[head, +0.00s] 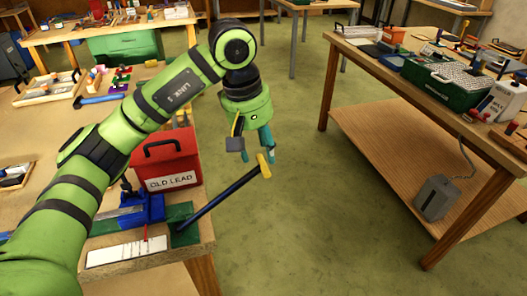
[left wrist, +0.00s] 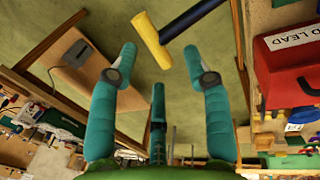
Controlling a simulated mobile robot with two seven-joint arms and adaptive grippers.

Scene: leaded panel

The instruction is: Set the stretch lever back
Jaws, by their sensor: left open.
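The stretch lever is a dark blue bar (head: 222,202) with a yellow cross grip (head: 264,166) at its upper end. It slants up and right from a green block (head: 183,226) at the bench corner, out past the bench edge. My left gripper (head: 256,156) is open and empty, pointing down just above and left of the yellow grip. In the left wrist view the yellow grip (left wrist: 150,40) shows between and beyond the two upper fingertips (left wrist: 160,55). I cannot tell the exact gap to it. My right gripper is not in view.
A red OLD LEAD box (head: 166,163) stands on the bench behind the lever's base. A white ruled strip (head: 126,251) lies at the front edge. Open floor (head: 300,220) lies right of the bench. Another bench (head: 400,72) with a green case (head: 440,84) stands farther right.

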